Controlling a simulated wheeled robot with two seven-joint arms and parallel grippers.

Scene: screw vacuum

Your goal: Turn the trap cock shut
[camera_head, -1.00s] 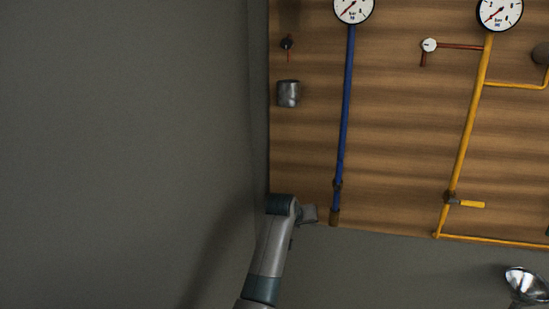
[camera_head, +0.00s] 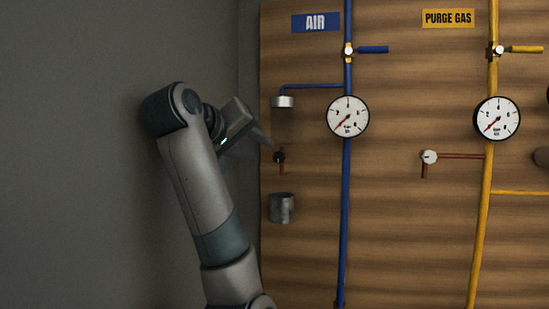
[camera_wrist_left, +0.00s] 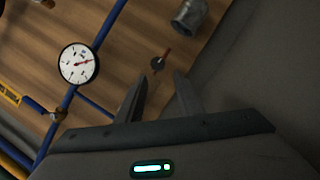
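A small dark cock with a short red handle (camera_head: 280,157) is on the wooden board's left edge, between a silver cap (camera_head: 283,102) and a grey metal cup (camera_head: 281,208). Its handle looks about upright. My left gripper (camera_head: 262,145) is just left of it in the head view. In the left wrist view, the gripper (camera_wrist_left: 160,76) has its fingers apart with nothing between them. The cock (camera_wrist_left: 158,64) shows just beyond the fingertips, apart from them. Another cock, white with a red lever (camera_head: 428,157), sits on the yellow purge gas line. My right gripper is not in view.
A blue air pipe (camera_head: 346,215) with a gauge (camera_head: 348,117) and a blue-handled valve (camera_head: 372,49) runs right of the cock. A yellow pipe (camera_head: 482,215) with a gauge (camera_head: 497,118) is farther right. Grey wall (camera_head: 80,150) lies to the left.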

